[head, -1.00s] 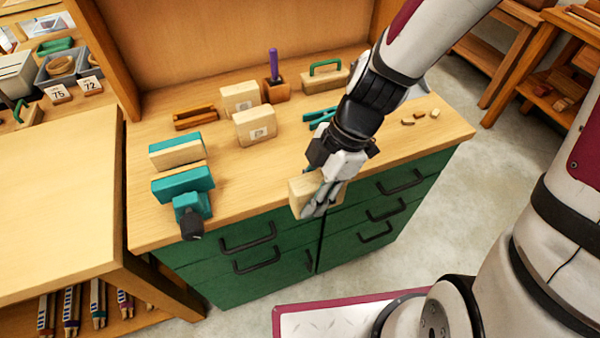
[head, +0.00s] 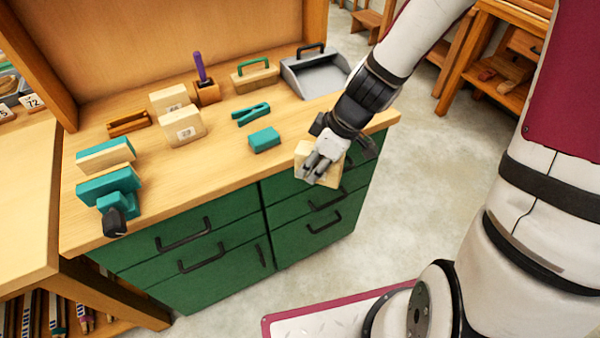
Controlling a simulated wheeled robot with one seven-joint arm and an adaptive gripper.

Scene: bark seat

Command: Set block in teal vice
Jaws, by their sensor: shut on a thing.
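A pale wooden block (head: 301,155) is in my gripper (head: 318,167), with the grey fingers shut on it. The gripper holds it out by the front right edge of the bench, above the green drawers. The teal vice (head: 108,184) is at the front left of the bench, well to the left of the gripper. It has a teal front jaw, a teal rear jaw with a pale wooden face, and a dark handle at the front. A gap shows between the jaws, with no block seen in it. The block's far side is hidden.
On the workbench (head: 215,162) stand two pale blocks with labels (head: 183,127), a teal block (head: 264,140), a teal clamp-like tool (head: 251,114), a purple-handled tool in a wooden holder (head: 207,92) and a grey dustpan (head: 315,72). The front strip between vice and teal block is clear.

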